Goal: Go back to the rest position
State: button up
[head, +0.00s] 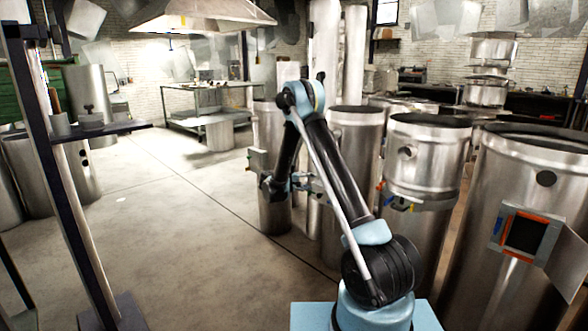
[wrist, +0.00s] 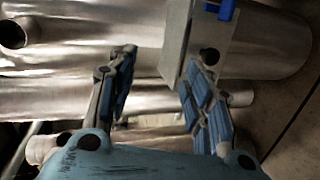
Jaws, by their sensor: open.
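My arm rises from its light-blue base, bends at a high elbow and reaches down and away to my gripper (head: 285,187). My gripper is among the upright metal flue pipes, in front of a narrow pipe (head: 273,215) with a small metal box (head: 256,161) on its side. In the wrist view my gripper (wrist: 160,68) is open, with its two blue-padded fingers apart. The metal box (wrist: 177,42) with a blue part lies at the right finger and partly between the fingers. I cannot tell whether they touch. No object is visibly held.
Large flue pipes stand close on the right; one (head: 430,155) has a round port, another (head: 520,190) an open orange-edged hatch (head: 525,235). A dark metal post (head: 65,170) with a shelf stands at left. Open floor (head: 170,220) lies between. A workbench (head: 205,105) is behind.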

jog(key=s+d+r+m+g+y, duration=0.2)
jog(key=s+d+r+g, duration=0.1)
jog(key=s+d+r, duration=0.8)
jog(key=s+d+r+m+g+y, duration=0.1)
jog(key=s+d+r+y, duration=0.15)
jog(key=s, duration=0.55)
jog(key=s+d+r+m+g+y, duration=0.1)
jog(key=s+d+r, duration=0.15)
jog(key=s, duration=0.55)
jog(key=s+m+g+y, duration=0.1)
jog(key=s+g+y, duration=0.15)
jog(key=s, duration=1.45)
jog(key=s+a+f+m+y, duration=0.1)
jog(key=s+f, duration=0.3)
jog(key=s, duration=0.4)
jog(key=s+a+f+y, duration=0.2)
jog(key=s+f, duration=0.2)
jog(key=s, duration=0.4)
jog(key=shift+a+m+y, duration=0.3)
jog(key=shift+a+m, duration=0.05)
jog(key=shift+m, duration=0.05)
jog(key=shift+w, duration=0.15)
jog(key=shift+w+f, duration=0.15)
jog(key=shift+w, duration=0.2)
